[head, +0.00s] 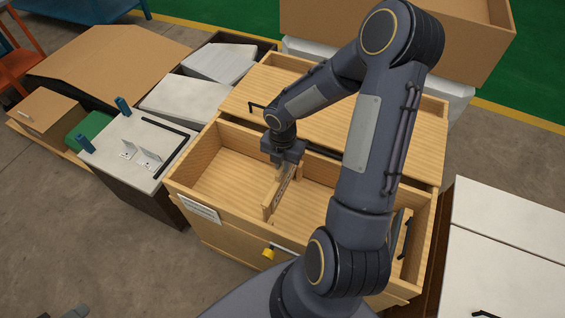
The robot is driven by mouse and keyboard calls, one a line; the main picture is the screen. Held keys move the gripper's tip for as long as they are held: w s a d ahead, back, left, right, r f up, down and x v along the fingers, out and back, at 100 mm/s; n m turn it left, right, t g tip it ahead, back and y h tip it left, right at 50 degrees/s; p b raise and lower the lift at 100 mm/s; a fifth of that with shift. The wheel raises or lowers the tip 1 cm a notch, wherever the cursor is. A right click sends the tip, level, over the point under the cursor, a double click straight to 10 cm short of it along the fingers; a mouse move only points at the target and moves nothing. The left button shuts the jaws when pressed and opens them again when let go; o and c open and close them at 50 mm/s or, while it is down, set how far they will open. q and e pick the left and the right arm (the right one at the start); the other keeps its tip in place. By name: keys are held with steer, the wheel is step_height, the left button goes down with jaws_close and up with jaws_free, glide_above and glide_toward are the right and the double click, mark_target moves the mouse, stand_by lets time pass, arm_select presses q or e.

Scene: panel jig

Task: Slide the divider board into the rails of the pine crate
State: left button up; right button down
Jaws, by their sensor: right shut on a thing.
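The pine crate (232,243) is a light wooden open-topped box in the middle of the head view, with a white label on its front. My right gripper (284,160) points down inside it and is shut on the top of the divider board (281,190). The board is a narrow light wooden panel, seen nearly edge-on, standing about upright across the crate's inside. Its near end is close to a pale wooden rail (267,212); I cannot tell whether its edges are within the rails. My forearm hides the crate's right part. A dark grey fragment at the bottom left edge may be my left gripper.
A wooden board top (350,120) with a black handle lies behind the crate. A white-topped cabinet (118,165) with small brackets stands left. A white cabinet (510,235) stands right, and a cardboard box (440,40) behind. The floor at front left is clear.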

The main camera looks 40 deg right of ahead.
mark_target(283, 183)
steer(key=shift+f+b, duration=4.15)
steer(key=shift+f, duration=1.2)
steer(key=c, duration=1.4)
jaws_free()
steer(key=shift+o, duration=0.2)
step_height(283, 183, up, 7)
steer(key=shift+r+p, duration=0.1)
steer(key=shift+p, duration=0.8)
steer(key=shift+r, duration=0.35)
